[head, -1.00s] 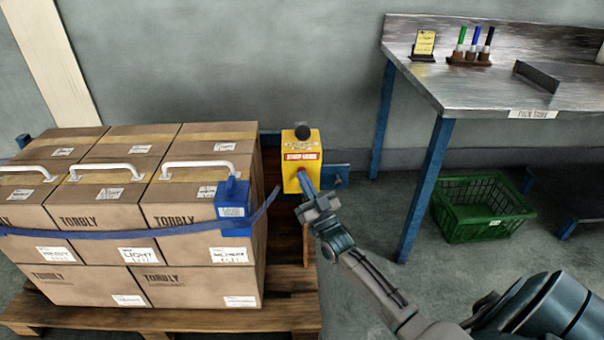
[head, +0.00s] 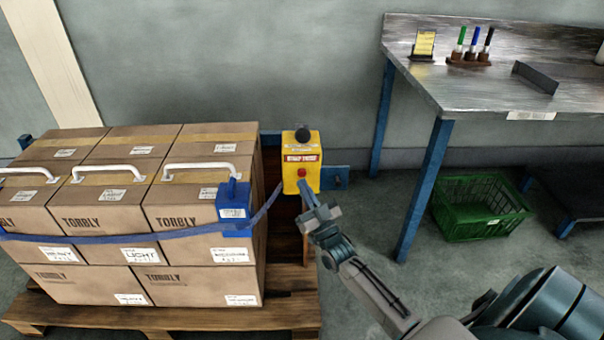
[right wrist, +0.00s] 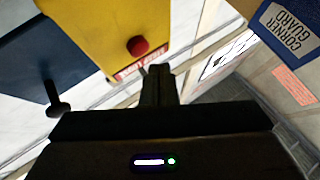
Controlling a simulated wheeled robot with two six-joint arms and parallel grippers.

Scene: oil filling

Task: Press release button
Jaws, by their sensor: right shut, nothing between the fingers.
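A yellow box (head: 311,178) stands at the pallet's right side, with a red button (head: 301,173) low on its front and a black knob (head: 302,133) on top. My right gripper (head: 303,187) is shut and empty, its tips just below the red button in the head view. In the right wrist view, the red button (right wrist: 138,46) shows clear of the fingers (right wrist: 155,72), with a gap seen between them. A blue strap (head: 125,236) runs around the cartons towards the yellow box. My left gripper is not in view.
Stacked cartons (head: 100,215) with white handles fill the wooden pallet (head: 170,318) at left. A blue corner guard (head: 233,200) sits on the front right carton edge. A steel table (head: 470,80) and a green crate (head: 480,209) stand at right.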

